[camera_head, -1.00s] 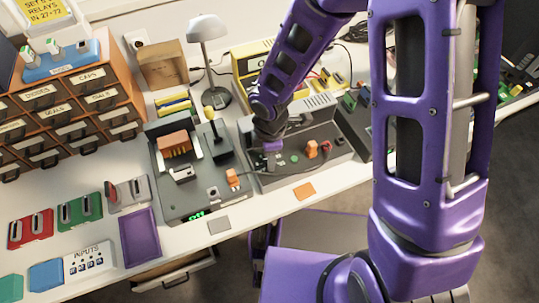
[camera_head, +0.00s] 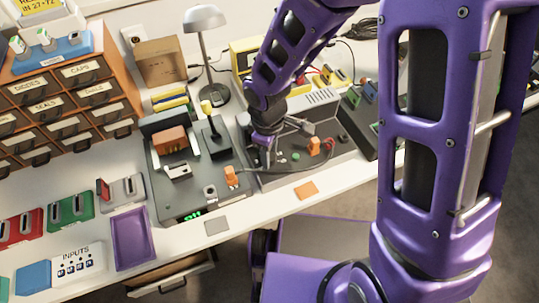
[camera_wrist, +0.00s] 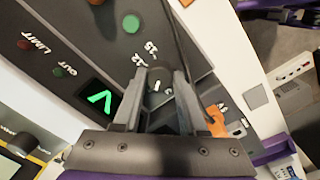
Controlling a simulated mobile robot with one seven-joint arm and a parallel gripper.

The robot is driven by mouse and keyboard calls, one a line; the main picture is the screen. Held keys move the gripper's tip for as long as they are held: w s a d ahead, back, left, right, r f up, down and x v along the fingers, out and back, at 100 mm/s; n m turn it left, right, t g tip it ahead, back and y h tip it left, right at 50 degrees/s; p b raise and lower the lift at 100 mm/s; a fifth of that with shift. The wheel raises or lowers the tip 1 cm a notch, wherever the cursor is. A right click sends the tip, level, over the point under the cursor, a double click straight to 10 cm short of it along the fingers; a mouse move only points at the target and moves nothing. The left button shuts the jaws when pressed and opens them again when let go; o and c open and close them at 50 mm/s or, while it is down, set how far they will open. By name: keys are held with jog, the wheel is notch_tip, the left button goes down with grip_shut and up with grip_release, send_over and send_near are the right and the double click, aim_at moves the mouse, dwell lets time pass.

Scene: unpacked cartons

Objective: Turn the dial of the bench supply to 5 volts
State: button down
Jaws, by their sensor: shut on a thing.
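The bench supply (camera_head: 345,160) is a dark grey unit on the bench, with a sloped front panel. In the wrist view its panel shows a green display (camera_wrist: 98,101), a green button (camera_wrist: 131,23), a red lamp and the words LIMIT and OUT. The dial (camera_wrist: 159,84) is a small dark knob with 12 and 15 printed beside it; the other marks are hidden. My gripper (camera_wrist: 160,92) is shut on the dial, one finger on each side. In the head view my gripper (camera_head: 266,153) reaches down to the panel's left part. The display's figure is partly hidden and unclear.
A grey unit with an orange block (camera_head: 170,140) stands close on the left. An orange plug (camera_wrist: 216,122) with a dark cable is near the dial. A desk lamp (camera_head: 206,30) stands behind. Drawers (camera_head: 85,75) are at the left. The bench's front strip is mostly clear.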

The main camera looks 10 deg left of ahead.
jog(key=shift+m+b, duration=0.3)
jog(key=shift+m, duration=0.6)
jog(key=shift+c, duration=2.3)
grip_release()
jog(key=shift+r, duration=0.1)
notch_tip(320, 180, up, 17)
jog(key=p, duration=0.3)
jog(key=shift+s+a+r+p, duration=0.15)
jog(key=shift+s+a+p, duration=0.05)
jog(key=shift+s+p, duration=0.2)
